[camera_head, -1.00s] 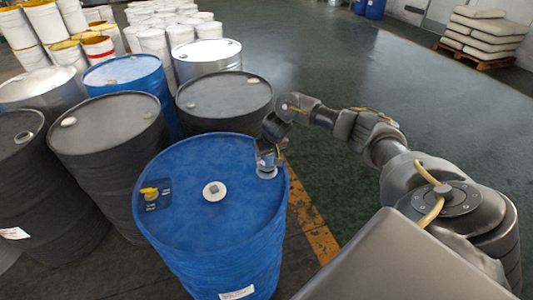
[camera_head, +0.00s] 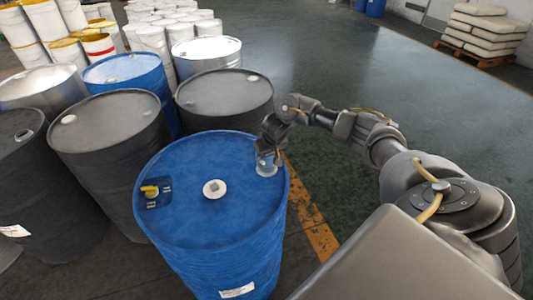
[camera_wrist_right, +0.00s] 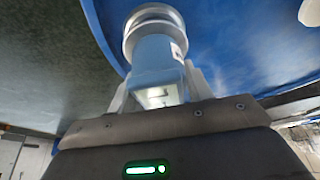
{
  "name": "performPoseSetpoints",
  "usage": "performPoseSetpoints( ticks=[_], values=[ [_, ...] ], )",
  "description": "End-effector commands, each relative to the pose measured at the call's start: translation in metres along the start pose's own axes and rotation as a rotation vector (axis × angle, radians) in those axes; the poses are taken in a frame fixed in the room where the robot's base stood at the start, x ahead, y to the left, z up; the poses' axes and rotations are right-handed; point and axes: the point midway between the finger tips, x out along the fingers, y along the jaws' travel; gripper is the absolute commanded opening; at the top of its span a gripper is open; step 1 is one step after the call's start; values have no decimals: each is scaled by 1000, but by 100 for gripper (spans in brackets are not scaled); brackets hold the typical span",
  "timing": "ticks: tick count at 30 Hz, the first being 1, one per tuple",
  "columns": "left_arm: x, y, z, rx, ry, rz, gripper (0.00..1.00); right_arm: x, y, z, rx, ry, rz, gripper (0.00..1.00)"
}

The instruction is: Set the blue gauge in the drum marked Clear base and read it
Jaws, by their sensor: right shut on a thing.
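A blue drum (camera_head: 190,245) stands upright in front of me. A white label (camera_head: 237,292) low on its side is too small to read. My right gripper (camera_head: 268,150) is at the right part of the drum's lid, shut on the blue gauge. In the right wrist view the gauge (camera_wrist_right: 155,62) is a blue block with a silver round collar (camera_wrist_right: 150,28), between the fingers (camera_wrist_right: 160,88). In the head view a pale round part (camera_head: 266,169) shows below the gripper at the lid. I cannot tell whether the gauge sits in an opening. My left gripper is out of view.
Dark drums (camera_head: 110,125) stand close behind and left. Open floor (camera_head: 340,75) lies to the right.

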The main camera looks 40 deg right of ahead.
Motion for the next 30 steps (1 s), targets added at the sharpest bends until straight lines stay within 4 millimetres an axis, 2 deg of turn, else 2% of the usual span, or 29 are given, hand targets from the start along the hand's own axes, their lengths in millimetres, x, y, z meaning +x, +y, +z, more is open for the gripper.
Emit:
performPoseSetpoints(
  ticks=[11,12,17,26,30],
  values=[
    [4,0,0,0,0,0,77,9,0,3,1,2,0,15],
    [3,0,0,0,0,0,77,8,0,2,1,2,0,54],
    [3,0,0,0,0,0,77,8,0,3,1,2,0,75],
    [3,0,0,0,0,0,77,7,0,4,0,0,0,76],
    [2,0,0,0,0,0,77,-7,0,3,-1,2,-1,76]
  ],
)
